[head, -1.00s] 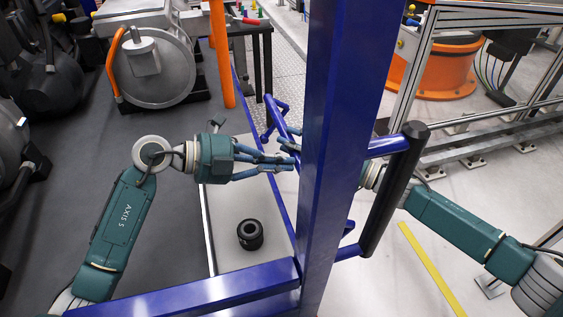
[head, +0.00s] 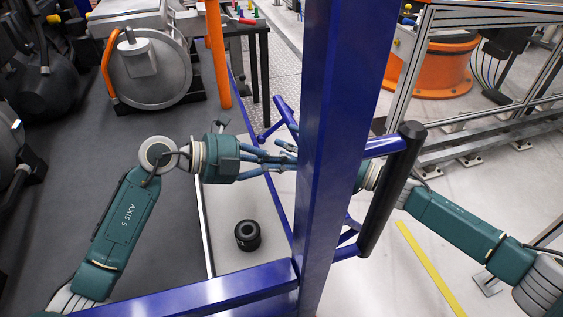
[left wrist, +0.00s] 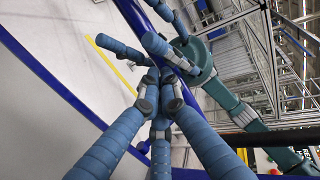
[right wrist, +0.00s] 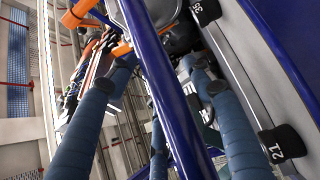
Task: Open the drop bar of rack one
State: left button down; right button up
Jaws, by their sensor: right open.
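The blue rack has an upright post (head: 325,150) in the middle of the head view. A black-gripped handle on blue arms (head: 392,190) stands right of the post. A blue bar (head: 284,112) shows left of the post; whether it is the drop bar I cannot tell. My left gripper (head: 290,158) is just left of the post, its fingertips drawn together (left wrist: 157,85) and apparently empty. My right gripper (right wrist: 155,85) is open, with a blue bar (right wrist: 168,90) running between its fingers; contact is unclear. In the head view the post hides most of it.
A black cylindrical part (head: 248,235) sits on the pale platform (head: 230,262) below my left gripper. A lower blue rail (head: 200,292) crosses the front. An orange post (head: 217,60) stands behind. An aluminium frame (head: 470,145) stands at the right; pale floor lies before it.

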jog(key=v, duration=1)
jog(key=w+d+f+m+t+h, duration=0.25)
jog(key=d+f+m+h, duration=0.2)
jog(key=f+m, duration=0.45)
jog(key=w+d+f+m+t+h, duration=0.2)
jog(key=d+f+m+t+h, duration=0.3)
jog(key=f, duration=0.6)
jog(key=s+d+f+m+g+h, duration=0.1)
jog(key=s+d+f+m+h, duration=0.2)
jog(key=f, duration=0.6)
jog(key=s+d+f+m+g+h, duration=0.1)
jog(key=s+d+f+m+g, duration=0.2)
jog(key=f, duration=0.6)
jog(key=s+d+f+m+g+h, duration=0.2)
jog(key=s+f+m, duration=0.1)
jog(key=s+f, duration=0.8)
jog(key=s+d+f+m+g+h, duration=0.1)
jog(key=s+d+f+m+g, duration=0.15)
jog(key=s+f, duration=0.8)
jog(key=s+a+f+m+g, duration=0.1)
jog(key=s+f+g, duration=0.1)
jog(key=s, duration=1.2)
jog(key=s+a+f+m+g, duration=0.1)
jog(key=s+a+f+g, duration=0.1)
jog(key=s, duration=1.2)
jog(key=shift+f+m+g+h+p, duration=0.35)
jog(key=shift+f+g+h+p, duration=0.1)
jog(key=shift+f+g, duration=0.1)
